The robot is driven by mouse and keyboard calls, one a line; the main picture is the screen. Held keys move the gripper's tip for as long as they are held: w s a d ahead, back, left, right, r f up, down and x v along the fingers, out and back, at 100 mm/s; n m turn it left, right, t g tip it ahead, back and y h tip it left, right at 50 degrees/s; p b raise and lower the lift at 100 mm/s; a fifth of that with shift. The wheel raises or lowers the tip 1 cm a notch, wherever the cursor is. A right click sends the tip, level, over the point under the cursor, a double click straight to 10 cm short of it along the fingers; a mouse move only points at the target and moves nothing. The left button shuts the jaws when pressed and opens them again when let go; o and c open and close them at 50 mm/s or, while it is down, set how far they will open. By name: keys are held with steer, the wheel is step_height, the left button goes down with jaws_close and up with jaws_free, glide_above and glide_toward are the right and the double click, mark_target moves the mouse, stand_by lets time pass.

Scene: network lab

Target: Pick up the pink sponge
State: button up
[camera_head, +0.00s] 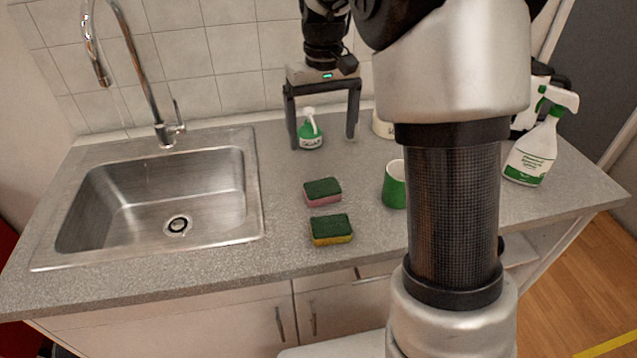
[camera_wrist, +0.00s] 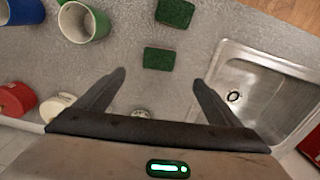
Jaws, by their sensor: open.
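The pink sponge (camera_head: 323,198) lies on the grey counter with its dark green scouring side up and a pink strip showing at its front edge. In the wrist view only the green top of the pink sponge (camera_wrist: 158,61) shows, just beyond the fingertips. My gripper (camera_head: 322,141) is open and empty, pointing down above the back of the counter, behind the sponge. In the wrist view my gripper (camera_wrist: 158,78) has its two fingers spread wide.
A yellow-and-green sponge (camera_head: 331,230) lies in front of the pink one. A small green bottle (camera_head: 310,136) stands near my gripper. A green cup (camera_head: 395,186) is to the right. The steel sink (camera_head: 248,200) is left; a spray bottle (camera_head: 533,152) stands far right.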

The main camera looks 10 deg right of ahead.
mark_target(323, 189)
step_height(323, 189, down, 16)
steer(key=shift+s+d+r+b, duration=0.1)
steer(key=shift+s+b, duration=0.05)
steer(key=shift+b, duration=0.65)
steer(key=c, duration=1.1)
